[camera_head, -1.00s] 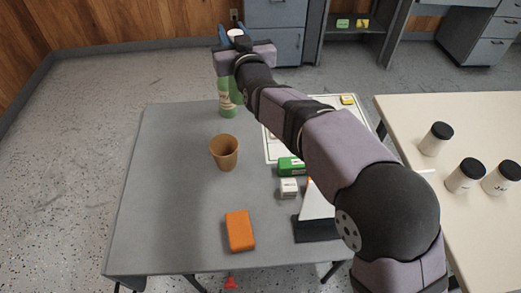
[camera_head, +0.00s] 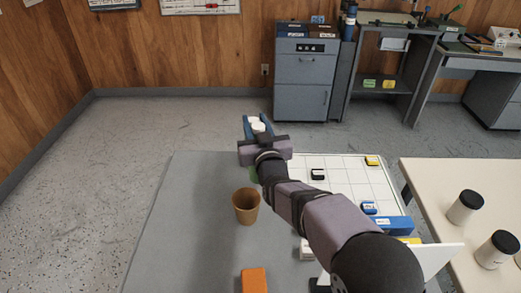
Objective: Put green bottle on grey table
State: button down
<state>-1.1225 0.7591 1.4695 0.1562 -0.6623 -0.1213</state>
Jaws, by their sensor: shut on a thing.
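My gripper (camera_head: 258,124) is at the far edge of the grey table (camera_head: 190,225), shut on the green bottle (camera_head: 253,174). The bottle's white cap shows between the blue fingers. A small green sliver of its body shows below the gripper; the rest is hidden by my gripper and wrist. I cannot tell whether the bottle's base touches the table.
A brown cup (camera_head: 246,206) stands near the bottle, with an orange block (camera_head: 254,281) in front. A white grid sheet (camera_head: 340,176) holds small blocks at right. A cream table (camera_head: 440,200) with white jars (camera_head: 465,207) stands further right. The table's left side is clear.

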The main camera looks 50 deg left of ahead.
jog(key=shift+f, duration=2.9)
jog(key=c, duration=1.3)
grip_release()
jog(key=shift+c, duration=0.2)
jog(key=b+v, duration=0.1)
jog(key=v, duration=1.1)
